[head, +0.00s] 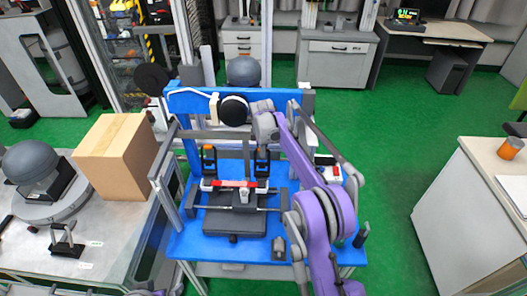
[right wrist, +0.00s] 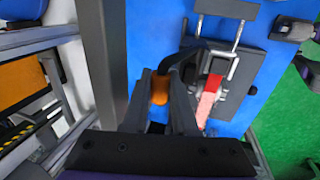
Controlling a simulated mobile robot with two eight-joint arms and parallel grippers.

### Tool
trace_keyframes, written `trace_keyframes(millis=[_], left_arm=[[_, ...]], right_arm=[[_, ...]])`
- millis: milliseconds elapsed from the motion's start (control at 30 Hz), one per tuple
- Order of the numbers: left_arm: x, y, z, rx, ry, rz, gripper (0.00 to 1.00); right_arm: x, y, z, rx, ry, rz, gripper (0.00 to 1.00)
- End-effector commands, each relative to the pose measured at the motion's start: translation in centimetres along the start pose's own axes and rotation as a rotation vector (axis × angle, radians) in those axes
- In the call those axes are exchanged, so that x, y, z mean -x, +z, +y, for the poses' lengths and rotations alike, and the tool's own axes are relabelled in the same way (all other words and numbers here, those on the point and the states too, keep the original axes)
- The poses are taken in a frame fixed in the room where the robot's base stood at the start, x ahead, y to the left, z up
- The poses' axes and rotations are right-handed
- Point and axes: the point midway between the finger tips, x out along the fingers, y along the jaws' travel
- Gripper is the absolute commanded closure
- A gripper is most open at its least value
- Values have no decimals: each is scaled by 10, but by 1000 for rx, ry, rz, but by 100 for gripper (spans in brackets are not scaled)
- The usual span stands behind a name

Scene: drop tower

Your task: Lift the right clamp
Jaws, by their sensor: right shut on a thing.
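The right clamp (head: 262,168) is an upright black piece on the blue drop tower bench (head: 190,240). My right gripper (head: 263,152) reaches it from above and covers its top in the head view. In the right wrist view the fingers (right wrist: 168,98) are shut on the clamp, and its orange part (right wrist: 160,90) shows between them. My left gripper is out of view.
A red and white bar (head: 235,184) lies between the clamps, over a dark plate (head: 234,221). Metal posts and rails frame the bench. A cardboard box (head: 115,155) and a grey dome (head: 30,162) stand on the left table. Green floor is open to the right.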

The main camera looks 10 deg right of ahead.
Motion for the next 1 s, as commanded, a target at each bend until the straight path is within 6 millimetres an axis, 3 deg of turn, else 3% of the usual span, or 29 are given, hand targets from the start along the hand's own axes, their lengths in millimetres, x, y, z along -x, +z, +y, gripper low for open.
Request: trace_keyframes(millis=[367, 400, 433, 767, 1000], left_arm=[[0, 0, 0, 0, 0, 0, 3], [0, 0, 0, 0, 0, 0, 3], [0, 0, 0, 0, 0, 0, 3], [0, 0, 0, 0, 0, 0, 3], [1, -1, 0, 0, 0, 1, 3]], right_arm=[[-1, 1, 1, -1, 1, -2, 100], [-1, 1, 1, -1, 1, -2, 67], [-1, 1, 1, -1, 1, -2, 62], [5, 0, 1, 0, 1, -1, 62], [47, 0, 1, 0, 1, -1, 62]])
